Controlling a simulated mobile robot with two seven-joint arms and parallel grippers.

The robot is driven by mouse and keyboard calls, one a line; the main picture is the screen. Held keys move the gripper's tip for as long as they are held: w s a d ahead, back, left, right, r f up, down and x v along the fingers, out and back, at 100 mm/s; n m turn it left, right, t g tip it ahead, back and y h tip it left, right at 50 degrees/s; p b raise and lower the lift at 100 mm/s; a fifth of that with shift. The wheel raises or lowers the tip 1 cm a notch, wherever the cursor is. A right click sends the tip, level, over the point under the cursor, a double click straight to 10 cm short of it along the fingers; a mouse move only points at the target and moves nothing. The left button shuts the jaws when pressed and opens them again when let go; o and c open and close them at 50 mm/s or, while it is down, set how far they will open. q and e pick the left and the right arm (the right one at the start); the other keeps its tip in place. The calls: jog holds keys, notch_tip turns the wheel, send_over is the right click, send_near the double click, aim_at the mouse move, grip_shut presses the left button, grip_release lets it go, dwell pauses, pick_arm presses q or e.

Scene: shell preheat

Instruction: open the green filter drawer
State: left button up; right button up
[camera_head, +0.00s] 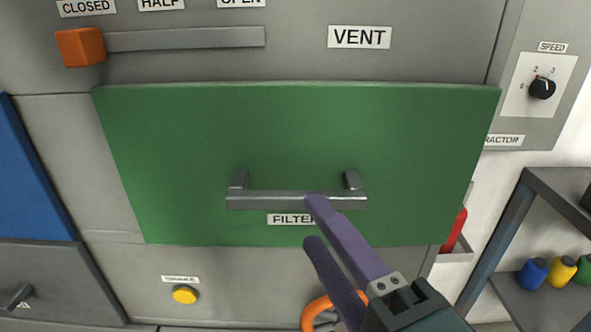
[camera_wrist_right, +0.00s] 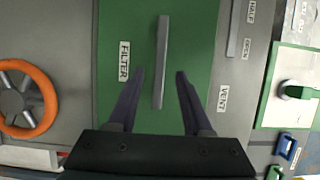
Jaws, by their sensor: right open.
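The green filter drawer (camera_head: 200,140) has a wide flat front with a grey bar handle (camera_head: 250,200) and a FILTER label below it. The front looks closed against the grey cabinet, though its depth is hard to judge. My right gripper (camera_head: 311,218) is open at the handle, one finger at the bar and the other lower. In the right wrist view the open fingers of my right gripper (camera_wrist_right: 160,73) lie on either side of the handle (camera_wrist_right: 161,45), with the bar between them. Contact cannot be told. My left gripper is not in view.
Above the drawer is a vent slider with an orange knob (camera_head: 81,47). A yellow button (camera_head: 185,295) and an orange handwheel (camera_head: 318,311) sit below. A blue panel (camera_head: 30,185) is at left. A dark shelf (camera_head: 535,300) with coloured containers stands at right.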

aim_at(300, 205)
jog(key=x, duration=0.6)
grip_shut()
dwell(0.3)
dwell(1.0)
